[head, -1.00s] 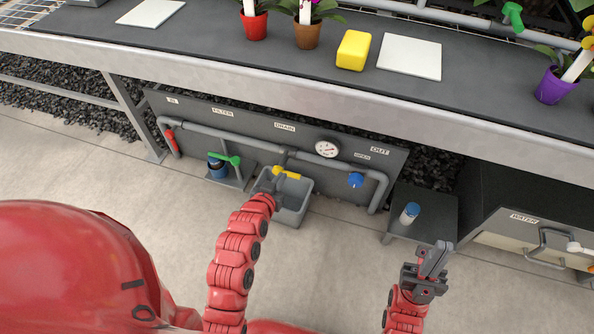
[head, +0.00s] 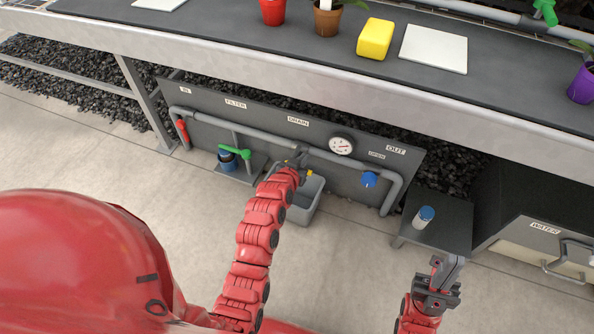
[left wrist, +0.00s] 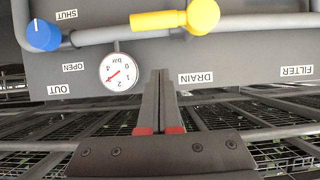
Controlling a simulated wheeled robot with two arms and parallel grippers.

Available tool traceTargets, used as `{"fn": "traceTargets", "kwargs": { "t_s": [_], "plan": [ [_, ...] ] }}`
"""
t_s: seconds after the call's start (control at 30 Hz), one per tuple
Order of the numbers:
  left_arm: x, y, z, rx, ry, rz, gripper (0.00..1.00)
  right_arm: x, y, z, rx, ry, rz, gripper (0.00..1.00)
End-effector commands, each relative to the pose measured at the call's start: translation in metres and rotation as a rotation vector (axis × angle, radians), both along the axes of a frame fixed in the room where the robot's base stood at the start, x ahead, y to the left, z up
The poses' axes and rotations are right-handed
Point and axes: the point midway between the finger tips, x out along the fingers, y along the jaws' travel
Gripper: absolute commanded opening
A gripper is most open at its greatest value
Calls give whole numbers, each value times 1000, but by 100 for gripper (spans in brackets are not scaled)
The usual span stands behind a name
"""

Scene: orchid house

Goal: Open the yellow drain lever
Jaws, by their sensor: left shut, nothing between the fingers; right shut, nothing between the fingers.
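The yellow drain lever (left wrist: 175,19) shows in the left wrist view, lying along the grey pipe with its round hub to the right, near an upside-down DRAIN label (left wrist: 196,77). In the head view only a small yellow bit of it (head: 309,173) shows past my left arm. My left gripper (left wrist: 160,74) is shut and empty. In the wrist view its tips are apart from the lever, below it in the picture. In the head view its jaws are mostly hidden by the wrist. My right gripper (head: 452,262) is shut and empty, near the small dark table.
A pressure gauge (head: 341,146) and a blue valve knob (head: 369,179) are to the right of the drain. A green lever (head: 236,152) and red handle (head: 182,130) are to the left. A grey bin (head: 304,206) stands below the pipe. The bench edge (head: 290,88) overhangs.

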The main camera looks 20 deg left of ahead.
Motion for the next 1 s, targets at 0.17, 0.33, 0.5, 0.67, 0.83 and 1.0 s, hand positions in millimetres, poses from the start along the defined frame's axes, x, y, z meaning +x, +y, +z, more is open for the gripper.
{"fn": "traceTargets", "kwargs": {
  "t_s": [0.17, 0.33, 0.5, 0.67, 0.83, 1.0],
  "plan": [
    [-7, 0, -31, 0, 4, 0, 0, -2, 1, -14, -22, -12, 3, 0],
    [-9, 0, -39, 0, 1, 0, 0, -1, 3, -16, -34, -10, 9, 0],
    [-9, 0, -39, 0, 0, 0, 0, 0, 4, -16, -36, -10, 10, 0],
    [-9, 0, -39, 0, 0, 0, 0, 0, 4, -16, -35, -9, 10, 0],
    [-9, 2, -39, 12, 2, 0, 0, -1, 3, -13, -31, -9, 8, 0],
    [-9, 8, -40, 50, 0, 0, 0, -1, 1, -8, -20, -11, 3, 0]
  ]
}}
